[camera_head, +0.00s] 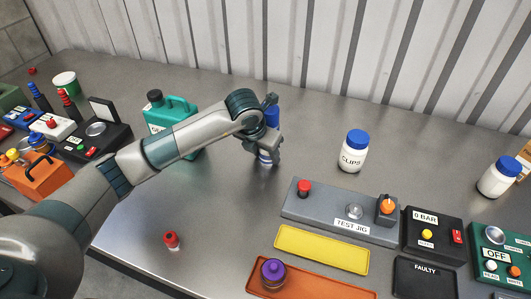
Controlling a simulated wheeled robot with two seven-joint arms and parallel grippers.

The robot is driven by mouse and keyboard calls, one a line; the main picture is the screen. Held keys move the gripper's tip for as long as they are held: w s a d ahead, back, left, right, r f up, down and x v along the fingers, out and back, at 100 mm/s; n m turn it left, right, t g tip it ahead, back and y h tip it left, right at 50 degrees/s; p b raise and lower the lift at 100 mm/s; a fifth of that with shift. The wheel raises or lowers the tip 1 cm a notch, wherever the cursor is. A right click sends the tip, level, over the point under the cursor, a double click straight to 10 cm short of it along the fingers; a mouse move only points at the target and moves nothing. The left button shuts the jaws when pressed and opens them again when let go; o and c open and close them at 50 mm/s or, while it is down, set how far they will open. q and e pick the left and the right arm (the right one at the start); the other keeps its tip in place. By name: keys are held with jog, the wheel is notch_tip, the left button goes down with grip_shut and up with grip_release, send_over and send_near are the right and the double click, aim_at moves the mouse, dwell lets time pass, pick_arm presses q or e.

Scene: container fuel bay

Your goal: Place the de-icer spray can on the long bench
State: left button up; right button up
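My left gripper (263,147) reaches in from the left and points down over the middle of the long metal bench (215,215). A slim blue can (272,117), which looks like the de-icer spray can, stands upright between its fingers. The can's top shows above the fingers and a pale-and-blue lower end shows beneath them; its middle and any label are hidden. The fingers appear closed around it. The can's lower end is at or very near the bench top; I cannot tell whether it touches. My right gripper is not in view.
A teal jug (182,112) stands behind my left forearm. A white CLIPS jar (352,158) stands to the right. The grey test jig (335,213), a yellow tray (320,249) and an orange tray (300,286) lie in front. A red-capped item (171,240) stands front left. Bench around the can is clear.

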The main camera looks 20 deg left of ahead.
pick_arm(q)
jog(key=o, duration=0.4)
jog(key=shift+o, duration=0.2)
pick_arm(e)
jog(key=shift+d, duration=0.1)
pick_arm(q)
jog(key=shift+r, duration=0.15)
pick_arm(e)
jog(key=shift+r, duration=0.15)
pick_arm(q)
jog(key=shift+s+r, duration=0.25)
jog(key=shift+r, duration=0.25)
jog(key=b+v, duration=0.2)
jog(key=v, duration=0.9)
jog(key=shift+b, duration=0.3)
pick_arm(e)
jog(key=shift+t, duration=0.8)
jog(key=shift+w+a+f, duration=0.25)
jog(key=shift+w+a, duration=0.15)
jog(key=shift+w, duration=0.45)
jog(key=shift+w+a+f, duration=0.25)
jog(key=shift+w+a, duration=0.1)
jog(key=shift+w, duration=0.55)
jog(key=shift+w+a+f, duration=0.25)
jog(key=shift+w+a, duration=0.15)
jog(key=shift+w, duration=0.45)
